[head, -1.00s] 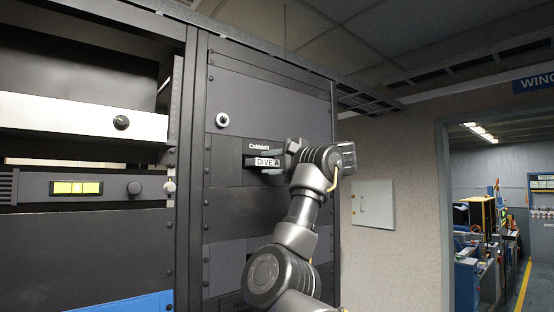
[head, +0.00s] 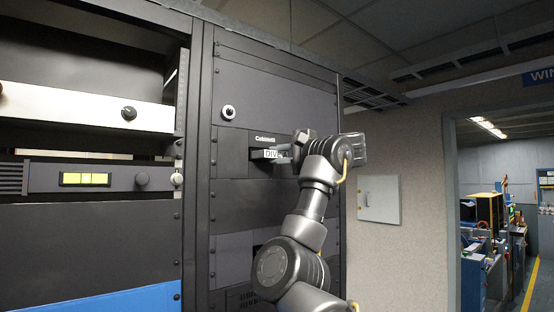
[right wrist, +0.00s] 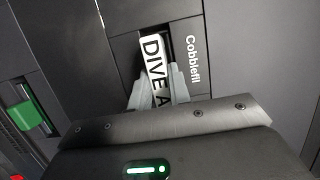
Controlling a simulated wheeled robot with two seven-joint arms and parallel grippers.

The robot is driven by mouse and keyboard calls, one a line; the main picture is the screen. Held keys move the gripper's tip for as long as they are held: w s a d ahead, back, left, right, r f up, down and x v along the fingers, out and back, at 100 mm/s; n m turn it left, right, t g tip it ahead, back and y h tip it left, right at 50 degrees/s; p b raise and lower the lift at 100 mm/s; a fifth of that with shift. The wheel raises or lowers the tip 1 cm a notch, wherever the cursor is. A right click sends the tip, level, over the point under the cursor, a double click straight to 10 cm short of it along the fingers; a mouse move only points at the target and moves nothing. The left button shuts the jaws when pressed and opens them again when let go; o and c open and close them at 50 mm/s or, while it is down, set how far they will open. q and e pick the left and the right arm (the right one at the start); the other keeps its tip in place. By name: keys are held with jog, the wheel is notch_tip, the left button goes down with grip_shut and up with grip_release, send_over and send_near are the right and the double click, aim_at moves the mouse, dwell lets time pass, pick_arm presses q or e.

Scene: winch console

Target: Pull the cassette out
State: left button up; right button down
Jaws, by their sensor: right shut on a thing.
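The cassette, with a white label reading "DIVE A", sits at the slot of the dark "Cobblefil" panel on the right-hand rack. In the head view its label (head: 271,155) is partly covered by my fingers. My right gripper (head: 285,152) is shut on the cassette from the right. In the right wrist view the two grey fingers (right wrist: 160,88) press on both sides of the cassette (right wrist: 153,58). Dark slot space shows beside it; how far it stands out of the panel is hard to tell. My left gripper is not in view.
A round knob or lock (head: 228,112) sits on the panel above the slot. The left rack holds a unit with a lit yellow display (head: 86,179). A green part (right wrist: 27,115) shows in another opening. A wall box (head: 379,199) hangs to the right.

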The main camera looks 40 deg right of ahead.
jog(key=shift+s+f+b, duration=0.1)
jog(key=shift+s+b, duration=1.75)
jog(key=shift+s, duration=0.65)
jog(key=s+b, duration=0.3)
